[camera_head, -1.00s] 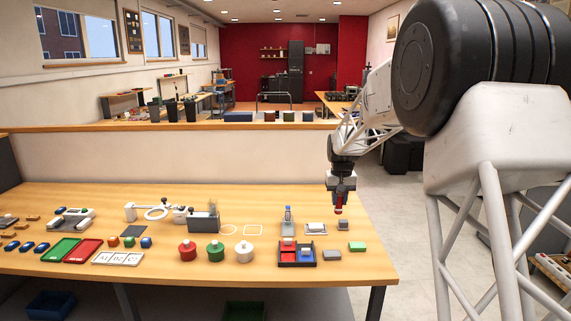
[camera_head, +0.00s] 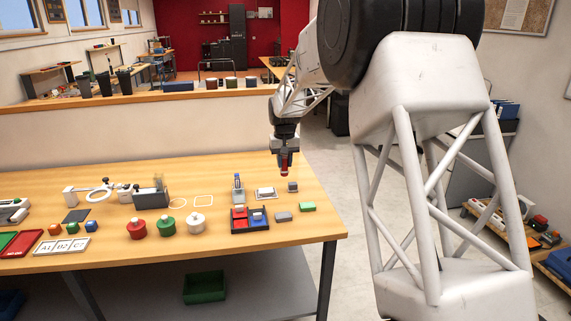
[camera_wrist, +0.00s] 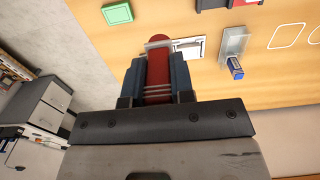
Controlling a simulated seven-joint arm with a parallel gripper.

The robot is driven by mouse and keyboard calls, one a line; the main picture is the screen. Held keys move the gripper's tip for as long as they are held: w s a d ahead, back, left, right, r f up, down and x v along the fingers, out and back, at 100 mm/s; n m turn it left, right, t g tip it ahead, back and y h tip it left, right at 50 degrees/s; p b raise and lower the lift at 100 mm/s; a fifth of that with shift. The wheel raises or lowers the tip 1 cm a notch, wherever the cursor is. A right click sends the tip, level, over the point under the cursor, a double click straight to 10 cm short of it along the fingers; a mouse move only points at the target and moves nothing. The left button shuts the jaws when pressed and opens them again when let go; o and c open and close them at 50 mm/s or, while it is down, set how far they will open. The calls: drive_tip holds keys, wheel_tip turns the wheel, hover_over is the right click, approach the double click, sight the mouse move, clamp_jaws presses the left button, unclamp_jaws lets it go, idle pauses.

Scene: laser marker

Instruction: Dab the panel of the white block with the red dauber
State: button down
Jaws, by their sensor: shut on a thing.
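My gripper (camera_head: 284,153) is shut on the red dauber (camera_head: 284,170), which points down above the right part of the table. In the wrist view the red dauber (camera_wrist: 157,80) sits between the two fingers of my gripper (camera_wrist: 158,72). The white block (camera_head: 265,193) lies on the table to the left of and below the dauber in the head view, with a grey top part. In the wrist view the white block (camera_wrist: 188,47) is partly hidden by the dauber's end. The dauber appears apart from the block in the head view.
A dark tray (camera_head: 236,229) with red and blue pads, an upright stamp-like tool (camera_head: 238,187), grey blocks (camera_head: 284,217) (camera_head: 292,187) and a green block (camera_head: 308,207) lie nearby. Red, green and white pots (camera_head: 196,224) stand farther left. The table's right edge is close.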

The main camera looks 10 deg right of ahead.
drive_tip(key=w+a+f, duration=0.3)
drive_tip(key=w+a, duration=0.1)
drive_tip(key=w, duration=0.3)
drive_tip(key=w+a+f, duration=0.3)
drive_tip(key=w+a, duration=0.1)
drive_tip(key=w, duration=0.3)
drive_tip(key=shift+a, duration=0.25)
drive_tip(key=shift+f, duration=0.15)
drive_tip(key=shift+s+f, duration=0.1)
drive_tip(key=shift+f, duration=3.45)
drive_tip(key=shift+d+f, duration=0.2)
drive_tip(key=shift+f, duration=0.1)
drive_tip(key=shift+d+f, duration=0.1)
drive_tip(key=shift+d, duration=3.2)
drive_tip(key=shift+a, duration=3.6)
wheel_tip(320, 180, up, 8)
